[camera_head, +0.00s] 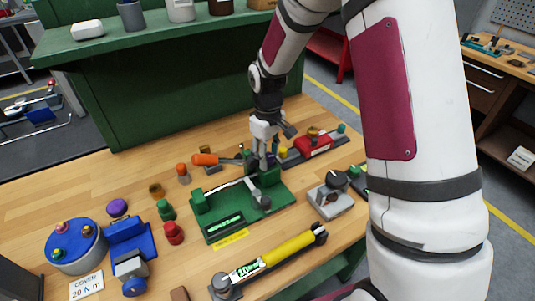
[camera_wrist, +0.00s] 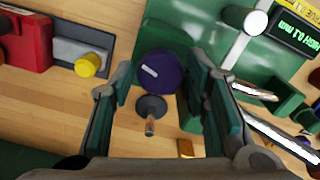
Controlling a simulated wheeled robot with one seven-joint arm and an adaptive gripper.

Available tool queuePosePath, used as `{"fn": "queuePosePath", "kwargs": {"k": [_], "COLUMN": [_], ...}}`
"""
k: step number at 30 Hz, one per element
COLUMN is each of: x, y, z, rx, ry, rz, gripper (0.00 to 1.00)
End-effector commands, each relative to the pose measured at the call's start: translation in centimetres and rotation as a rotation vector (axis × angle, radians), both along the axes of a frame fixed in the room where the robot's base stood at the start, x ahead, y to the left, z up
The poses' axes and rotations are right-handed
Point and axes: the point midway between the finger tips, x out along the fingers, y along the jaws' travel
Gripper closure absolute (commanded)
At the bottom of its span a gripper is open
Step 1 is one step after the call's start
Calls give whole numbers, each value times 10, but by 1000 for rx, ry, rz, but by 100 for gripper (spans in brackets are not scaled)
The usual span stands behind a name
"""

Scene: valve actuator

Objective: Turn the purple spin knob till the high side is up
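The purple spin knob (camera_wrist: 166,68) shows in the wrist view as a round disc with a short white mark on its face. It sits at the edge of a green base (camera_wrist: 190,20). My gripper (camera_wrist: 155,88) is open, with one finger left of the knob and one right of it. I cannot tell whether either finger touches it. In the head view my gripper (camera_head: 262,162) points down at the back of the green fixture (camera_head: 238,209), and the knob there is mostly hidden behind the fingers.
A dark knob with a metal stem (camera_wrist: 151,112) lies just below the purple knob in the wrist view. A red device with a yellow knob (camera_wrist: 88,65) is at left. In the head view, a blue device (camera_head: 128,240) and a yellow-handled tool (camera_head: 285,250) stand nearer.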

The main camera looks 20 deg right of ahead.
Motion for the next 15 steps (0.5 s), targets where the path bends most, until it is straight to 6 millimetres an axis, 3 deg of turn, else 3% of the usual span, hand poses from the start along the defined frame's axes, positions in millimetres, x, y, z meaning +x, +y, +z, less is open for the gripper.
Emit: {"fn": "queuePosePath", "kwargs": {"k": [8,15], "x": [1,1], "y": [0,-1], "z": [15,62], "rx": [-1,-1], "ry": [-3,-5], "rz": [0,-1], "gripper": [57,57]}}
